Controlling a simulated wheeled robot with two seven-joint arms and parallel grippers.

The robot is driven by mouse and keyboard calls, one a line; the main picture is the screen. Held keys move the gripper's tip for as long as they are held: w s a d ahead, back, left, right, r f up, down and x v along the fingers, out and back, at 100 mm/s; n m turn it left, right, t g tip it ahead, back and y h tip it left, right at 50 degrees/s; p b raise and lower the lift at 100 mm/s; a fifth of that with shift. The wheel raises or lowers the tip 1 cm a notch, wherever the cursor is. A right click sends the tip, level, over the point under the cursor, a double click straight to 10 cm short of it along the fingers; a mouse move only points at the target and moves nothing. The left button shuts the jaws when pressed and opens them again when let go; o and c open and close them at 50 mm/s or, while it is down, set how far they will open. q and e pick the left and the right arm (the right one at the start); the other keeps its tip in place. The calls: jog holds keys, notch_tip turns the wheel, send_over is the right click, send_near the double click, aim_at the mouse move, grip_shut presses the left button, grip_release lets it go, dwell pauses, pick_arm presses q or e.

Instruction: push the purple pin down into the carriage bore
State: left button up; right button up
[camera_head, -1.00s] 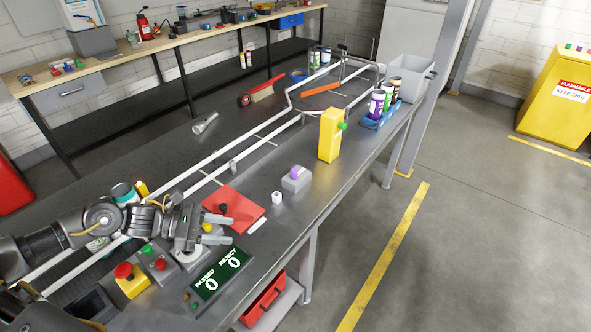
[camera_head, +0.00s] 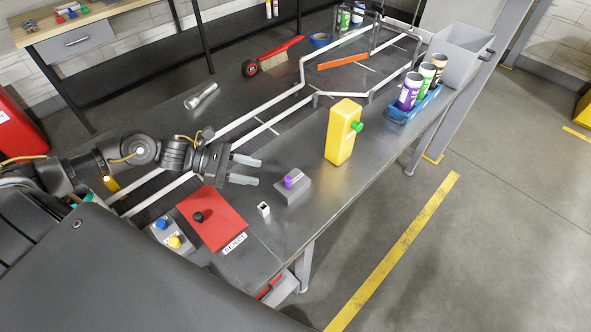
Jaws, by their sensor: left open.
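A short purple pin (camera_head: 289,182) sits on a small grey block (camera_head: 296,193) on the dark metal bench. I cannot tell how deep it sits or see the bore under it. A small white block (camera_head: 264,209) with a dark spot on top stands to the left of the grey block, apart from it. My left gripper (camera_head: 258,171) reaches in from the left with its two fingers apart and empty. Its tips point toward the purple pin and end a short gap to its left. My right gripper is not in view.
A red reject plate (camera_head: 220,226) with a dark knob lies in front of my left gripper. White rails (camera_head: 262,118) run behind. A blue tray (camera_head: 411,111) holds several cans.

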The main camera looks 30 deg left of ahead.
aim_at(288, 179)
pick_arm(q)
jog(key=shift+w+d+f+p, duration=0.15)
jog(key=shift+d+p, duration=0.2)
jog(key=shift+d, duration=0.2)
jog(key=shift+w+d+r+p, duration=0.1)
jog(key=shift+d+p, duration=0.2)
jog(key=shift+d, duration=0.25)
jog(key=p+x, duration=0.1)
jog(key=x, duration=0.2)
jog(key=shift+w+f, duration=0.2)
jog(key=shift+f, duration=0.05)
jog(key=shift+d+f, duration=0.1)
jog(key=d+p, duration=0.1)
jog(key=w+d+p, duration=0.1)
jog(key=p, duration=0.1)
jog(key=shift+d, duration=0.1)
jog(key=shift+w+d+f+p, duration=0.2)
jog(key=shift+d+f+p, duration=0.1)
jog(key=shift+d, duration=0.15)
jog(key=shift+w+d+f+p, duration=0.25)
jog(key=shift+d+f, duration=0.1)
jog(key=shift+d, duration=0.1)
jog(key=shift+d+f, duration=0.2)
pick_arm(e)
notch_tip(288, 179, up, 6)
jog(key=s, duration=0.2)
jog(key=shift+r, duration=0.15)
